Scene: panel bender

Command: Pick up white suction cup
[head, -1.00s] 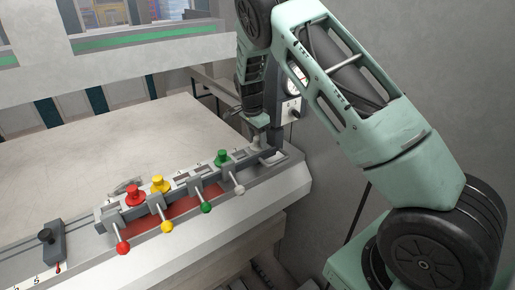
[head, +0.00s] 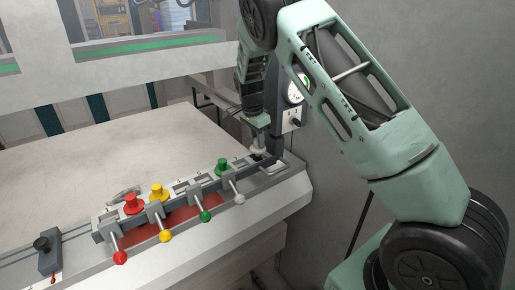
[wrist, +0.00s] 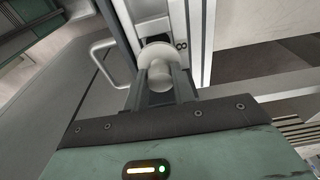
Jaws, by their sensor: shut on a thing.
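The white suction cup (wrist: 159,57) shows in the wrist view as a pale round cup with a knob-like end between the two dark fingers. My gripper (wrist: 163,84) is shut on it. In the head view my gripper (head: 258,126) points down over the far right end of the rail. A small pale part of the white suction cup (head: 259,150) shows just under it. I cannot tell whether the cup still touches the rail.
Red (head: 133,203), yellow (head: 158,192) and green (head: 222,166) cups stand along the grey rail, with coloured ball levers in front. A gauge box (head: 291,117) stands close to the right of my gripper. The pale table (head: 100,150) to the left is clear.

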